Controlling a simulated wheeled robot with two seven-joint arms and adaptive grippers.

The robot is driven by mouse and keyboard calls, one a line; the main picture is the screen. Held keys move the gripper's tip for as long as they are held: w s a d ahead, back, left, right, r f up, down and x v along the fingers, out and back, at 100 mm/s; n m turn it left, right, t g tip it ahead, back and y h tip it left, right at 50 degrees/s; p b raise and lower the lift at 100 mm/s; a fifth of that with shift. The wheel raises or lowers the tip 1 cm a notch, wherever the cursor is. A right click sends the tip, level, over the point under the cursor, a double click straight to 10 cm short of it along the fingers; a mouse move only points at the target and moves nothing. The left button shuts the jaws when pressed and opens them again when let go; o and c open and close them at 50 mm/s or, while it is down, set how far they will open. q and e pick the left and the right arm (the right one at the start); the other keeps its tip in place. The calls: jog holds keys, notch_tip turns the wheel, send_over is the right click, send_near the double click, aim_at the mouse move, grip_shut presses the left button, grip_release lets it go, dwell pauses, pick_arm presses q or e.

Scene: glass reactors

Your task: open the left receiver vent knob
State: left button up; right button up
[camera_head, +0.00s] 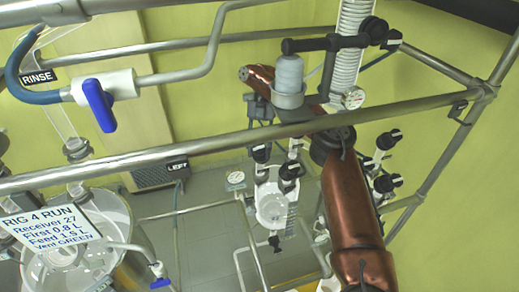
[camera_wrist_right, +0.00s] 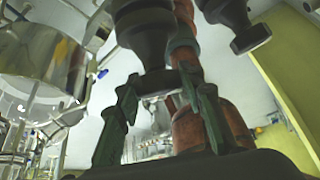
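My right gripper (camera_wrist_right: 162,88) is open in the right wrist view, its two dark green fingers spread apart. The lower end of a black knob-like part (camera_wrist_right: 148,38) shows between and beyond the fingertips; contact cannot be told. A second black knob (camera_wrist_right: 250,38) is at upper right. In the head view my copper arm runs up from the lower right, and the gripper is small and hard to make out. Black knobs (camera_head: 260,153) and (camera_head: 288,171) stand above a glass receiver (camera_head: 271,207). Which knob is the vent cannot be told. My left gripper is not in view.
A metal rail (camera_head: 200,148) crosses the head view in front of the knobs. A blue-handled valve (camera_head: 98,105) is at left, above a large glass vessel (camera_head: 75,255) with a sign. More black knobs (camera_head: 386,183) are at right.

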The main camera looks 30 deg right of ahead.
jog(key=o, duration=0.4)
jog(key=shift+m+t+y, duration=0.7)
jog(key=shift+m, duration=0.1)
